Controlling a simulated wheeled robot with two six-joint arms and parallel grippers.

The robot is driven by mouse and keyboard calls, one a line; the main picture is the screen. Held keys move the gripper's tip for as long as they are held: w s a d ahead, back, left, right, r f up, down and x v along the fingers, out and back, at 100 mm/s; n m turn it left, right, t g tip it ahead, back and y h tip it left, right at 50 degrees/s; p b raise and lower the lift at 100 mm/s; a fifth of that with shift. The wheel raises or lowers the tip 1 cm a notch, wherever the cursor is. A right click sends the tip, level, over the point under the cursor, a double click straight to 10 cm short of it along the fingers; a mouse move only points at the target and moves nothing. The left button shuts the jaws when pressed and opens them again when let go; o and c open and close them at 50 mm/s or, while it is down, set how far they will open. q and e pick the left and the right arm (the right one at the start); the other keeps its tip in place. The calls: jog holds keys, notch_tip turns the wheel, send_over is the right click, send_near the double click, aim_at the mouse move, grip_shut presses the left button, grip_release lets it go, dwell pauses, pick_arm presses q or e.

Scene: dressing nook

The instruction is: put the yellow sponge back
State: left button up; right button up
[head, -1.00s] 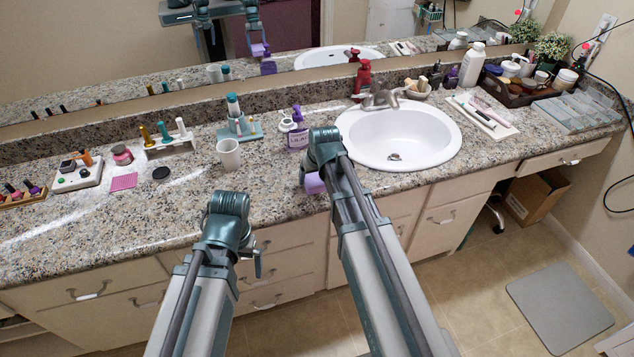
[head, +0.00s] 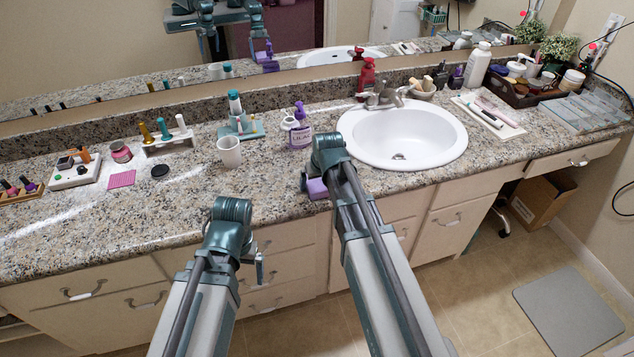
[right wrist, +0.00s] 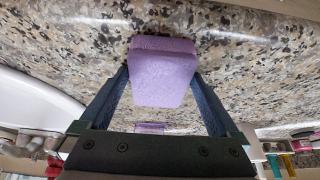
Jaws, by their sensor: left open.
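No yellow sponge shows; the sponge in view is purple (head: 317,188). It sits between the fingers of my right gripper (head: 313,181), at the front edge of the counter just left of the sink. In the right wrist view the purple sponge (right wrist: 164,72) fills the gap between both fingers, which touch its sides, with the speckled counter beyond. My left gripper (head: 258,270) is low in front of the drawers, mostly hidden by its own arm, open, with nothing visible in it.
The white sink (head: 402,137) lies to the right of the sponge. A purple lilac bottle (head: 299,134), a white mug (head: 229,152) and a teal stand (head: 242,132) are behind and left. The granite counter (head: 210,205) is bare at its left front.

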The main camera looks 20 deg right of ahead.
jog(key=shift+r+p, duration=0.25)
jog(key=shift+p, duration=0.05)
jog(key=p+v, duration=1)
jog(key=v, duration=0.1)
jog(key=shift+s+r+p, duration=0.15)
jog(key=shift+r+p, duration=0.25)
jog(key=shift+f, duration=0.15)
jog(key=b+x, duration=1.1)
jog(key=x, duration=0.1)
jog(key=shift+f, duration=0.1)
